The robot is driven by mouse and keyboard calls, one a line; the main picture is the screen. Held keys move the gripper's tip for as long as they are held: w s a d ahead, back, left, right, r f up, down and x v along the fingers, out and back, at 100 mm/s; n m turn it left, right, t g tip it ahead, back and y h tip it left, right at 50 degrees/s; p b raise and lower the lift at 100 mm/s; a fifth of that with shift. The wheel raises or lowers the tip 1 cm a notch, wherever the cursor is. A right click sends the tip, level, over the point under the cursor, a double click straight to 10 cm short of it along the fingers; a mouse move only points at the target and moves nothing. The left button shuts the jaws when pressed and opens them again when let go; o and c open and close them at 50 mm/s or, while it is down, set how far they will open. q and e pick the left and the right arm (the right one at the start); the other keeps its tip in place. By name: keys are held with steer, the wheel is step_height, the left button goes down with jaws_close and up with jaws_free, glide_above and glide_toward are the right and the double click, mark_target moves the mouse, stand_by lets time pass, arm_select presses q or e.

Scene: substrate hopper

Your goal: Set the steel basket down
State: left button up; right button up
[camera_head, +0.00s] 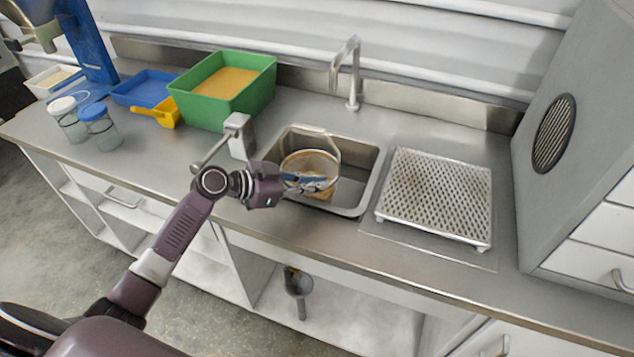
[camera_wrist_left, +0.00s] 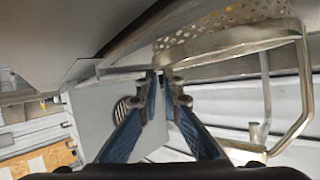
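The steel basket (camera_head: 318,188), round with an upright bail handle, is at the sink (camera_head: 372,188), inside its outline in the head view. I cannot tell whether its bottom touches the sink floor. My left gripper (camera_head: 318,183) reaches across the basket's near side. In the left wrist view its fingertips (camera_wrist_left: 162,78) are nearly together at the end of the basket's rim band (camera_wrist_left: 235,42), seemingly pinching it. The fingers hide part of the basket's front in the head view. My right gripper is not in view.
A white perforated rack (camera_head: 437,192) stands empty right of the sink. A faucet (camera_head: 352,75) rises behind the sink. A grey box-like dispenser (camera_head: 238,137), green bin (camera_head: 222,95), blue tray (camera_head: 143,88), yellow scoop (camera_head: 165,114) and jars (camera_head: 102,130) stand left. A grey cabinet (camera_head: 575,110) stands right.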

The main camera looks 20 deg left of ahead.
arm_select(q)
steer(key=o, duration=0.3)
steer(key=shift+r, duration=0.1)
steer(key=shift+r+p, duration=0.55)
steer(key=shift+p, duration=0.2)
steer(key=shift+f+b+v, duration=0.2)
steer(key=shift+b+v, duration=0.2)
steer(key=shift+v, duration=0.85)
steer(key=shift+r+b+v, duration=0.2)
steer(key=shift+b+v, duration=0.8)
steer(key=shift+v, duration=3.85)
